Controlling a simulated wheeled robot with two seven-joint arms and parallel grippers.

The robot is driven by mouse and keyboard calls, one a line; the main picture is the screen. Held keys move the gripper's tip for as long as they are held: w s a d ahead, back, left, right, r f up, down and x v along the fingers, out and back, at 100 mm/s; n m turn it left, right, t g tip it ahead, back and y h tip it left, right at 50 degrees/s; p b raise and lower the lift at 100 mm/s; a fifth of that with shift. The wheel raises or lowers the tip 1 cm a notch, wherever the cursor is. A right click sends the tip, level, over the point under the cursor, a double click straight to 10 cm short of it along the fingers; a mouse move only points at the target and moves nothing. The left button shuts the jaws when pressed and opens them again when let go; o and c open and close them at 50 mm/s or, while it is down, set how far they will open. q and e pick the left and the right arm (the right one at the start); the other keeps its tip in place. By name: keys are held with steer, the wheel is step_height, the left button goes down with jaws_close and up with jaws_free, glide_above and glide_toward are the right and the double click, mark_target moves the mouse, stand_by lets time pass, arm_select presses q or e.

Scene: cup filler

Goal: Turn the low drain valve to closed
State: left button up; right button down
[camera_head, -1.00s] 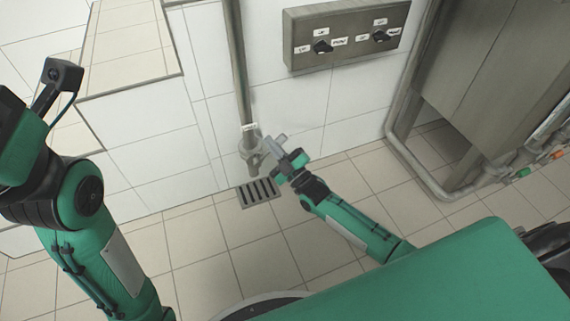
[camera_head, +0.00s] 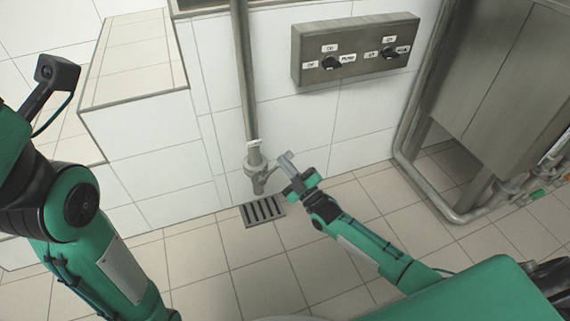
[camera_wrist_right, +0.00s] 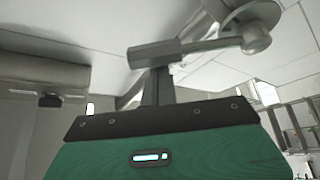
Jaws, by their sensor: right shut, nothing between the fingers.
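The low drain valve (camera_head: 254,166) is a grey fitting at the foot of a vertical pipe, just above a floor grate. In the right wrist view its round hub (camera_wrist_right: 257,38) is at the upper right, and a grey lever (camera_wrist_right: 152,53) reaches left from it, about level in that picture. My right gripper (camera_head: 288,161) is shut and empty, just right of the valve. In the wrist view its fingers (camera_wrist_right: 157,88) rise up to the lever; I cannot tell whether they touch it. My left arm shows at the left edge, its gripper out of frame.
A dark floor grate (camera_head: 263,211) lies below the valve. A control box (camera_head: 354,50) with two black knobs is on the tiled wall above. A steel cabinet (camera_head: 510,75) with a pipe frame stands at the right. The tiled floor is clear.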

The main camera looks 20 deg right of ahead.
steer(key=shift+d+f+m+h, duration=0.2)
steer(key=shift+m+h, duration=0.1)
steer(key=shift+m, duration=0.1)
steer(key=shift+f+m, duration=0.15)
steer(key=shift+m, duration=0.15)
step_height(320, 180, down, 6)
steer(key=d+m+t+h+b, duration=0.2)
steer(key=m+h, duration=0.4)
steer(key=m, duration=0.3)
steer(key=shift+d+m+t, duration=0.4)
steer(key=shift+d+t, duration=0.05)
steer(key=shift+t, duration=0.15)
steer(key=shift+r, duration=0.2)
